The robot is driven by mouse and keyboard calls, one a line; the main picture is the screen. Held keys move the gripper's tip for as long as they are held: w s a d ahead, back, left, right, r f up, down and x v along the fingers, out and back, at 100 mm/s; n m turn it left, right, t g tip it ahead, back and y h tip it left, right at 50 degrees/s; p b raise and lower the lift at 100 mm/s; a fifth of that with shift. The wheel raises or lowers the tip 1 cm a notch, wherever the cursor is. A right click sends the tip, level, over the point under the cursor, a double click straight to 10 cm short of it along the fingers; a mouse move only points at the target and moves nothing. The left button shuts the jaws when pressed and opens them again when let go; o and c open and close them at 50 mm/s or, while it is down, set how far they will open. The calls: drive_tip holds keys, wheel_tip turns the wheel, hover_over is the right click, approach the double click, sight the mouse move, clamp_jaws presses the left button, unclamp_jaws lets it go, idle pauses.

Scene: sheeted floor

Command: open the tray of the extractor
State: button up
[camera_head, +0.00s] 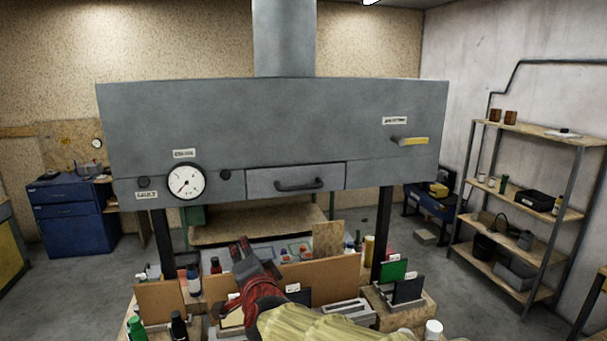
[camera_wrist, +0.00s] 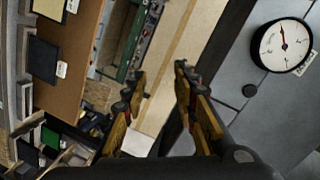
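The extractor (camera_head: 345,125) is a wide grey hood with a duct on top. Its tray (camera_head: 265,187) is a shallow grey drawer in the lower front with a dark bar handle (camera_head: 300,185); its front looks flush with the hood. My gripper (camera_head: 241,248) is below and left of the handle, apart from it. In the wrist view my gripper (camera_wrist: 155,78) has its two fingers spread with nothing between them. The hood's grey front (camera_wrist: 215,85) is to the right there; the tray handle cannot be made out.
A round gauge (camera_head: 186,182) sits left of the tray and also shows in the wrist view (camera_wrist: 281,46). A yellow-tipped lever (camera_head: 410,141) juts out at the right. Bottles, wooden panels (camera_head: 330,278) and cards crowd the bench below the hood. Shelves (camera_head: 525,130) stand at the right.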

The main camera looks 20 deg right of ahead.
drive_tip(key=w+d+r+m+t+h, duration=0.2)
drive_tip(key=d+r+m+h, duration=0.3)
drive_tip(key=d+r+m, duration=0.15)
drive_tip(key=m+h, duration=0.5)
approach(301, 188)
drive_tip(key=x, duration=0.6)
drive_tip(key=p+x, duration=0.1)
drive_tip(key=x, duration=0.3)
drive_tip(key=shift+w+d+f+p, duration=0.1)
drive_tip(key=shift+w+f+p, duration=0.05)
drive_tip(key=shift+w+p, duration=0.2)
drive_tip(key=c, duration=0.3)
drive_tip(key=c, duration=0.4)
clamp_jaws()
